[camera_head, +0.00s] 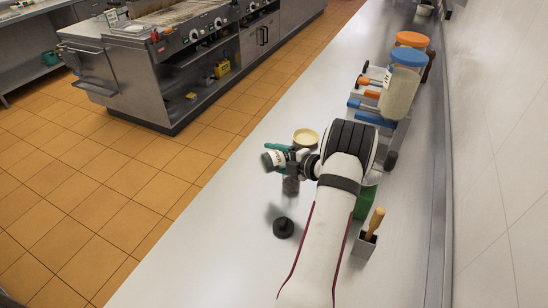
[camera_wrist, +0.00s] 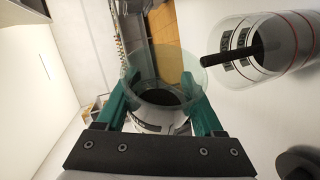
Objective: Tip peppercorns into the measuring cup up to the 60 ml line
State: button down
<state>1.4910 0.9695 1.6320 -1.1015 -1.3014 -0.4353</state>
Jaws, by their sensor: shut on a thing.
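My gripper (camera_wrist: 160,100) is shut on a clear jar (camera_wrist: 160,70) with a white label, its green fingers on either side. Dark peppercorns (camera_wrist: 168,97) show inside the jar. In the head view the jar (camera_head: 273,160) is tipped nearly sideways, mouth to the left. The clear measuring cup (camera_wrist: 285,50), with dark markings and red lines, stands beside the jar's mouth; in the head view it (camera_head: 291,186) is below the jar. A narrow dark streak (camera_wrist: 235,54), apparently falling peppercorns, runs from the jar's lip into the cup. I cannot tell the cup's fill level.
A black round lid (camera_head: 283,227) lies on the counter in front of the cup. A pale yellow round container (camera_head: 305,137) stands behind. The counter's left edge is near.

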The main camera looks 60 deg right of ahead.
jog(key=shift+r, duration=0.1)
dwell(0.3)
jog(key=shift+w+a+n+g, duration=0.15)
jog(key=shift+n+g, duration=0.35)
jog(key=shift+n, duration=0.1)
jog(key=shift+n+g+h, duration=0.5)
jog(key=shift+n+h, duration=0.2)
jog(key=shift+h, duration=0.1)
jog(key=shift+r+n+g+h, duration=0.2)
jog(key=shift+n+g+h, duration=0.3)
jog(key=shift+n+g, duration=0.25)
jog(key=shift+s+d+r+n+g+h, duration=0.1)
jog(key=shift+s+r+n+g+h, duration=0.05)
jog(key=shift+n+g+h, duration=0.25)
jog(key=shift+s+d+r+n+g+h, duration=0.15)
jog(key=shift+n+h, duration=0.15)
jog(key=shift+n, duration=0.15)
jog(key=n+g+h, duration=0.1)
jog(key=r+n+h, duration=0.1)
jog(key=shift+w+a+r+n+g, duration=0.15)
jog(key=shift+w+n+g, duration=0.05)
jog(key=shift+n+g, duration=0.2)
jog(key=shift+s+r+n+g+h, duration=0.1)
jog(key=shift+r+n+g+h, duration=0.2)
jog(key=shift+n+h, duration=0.4)
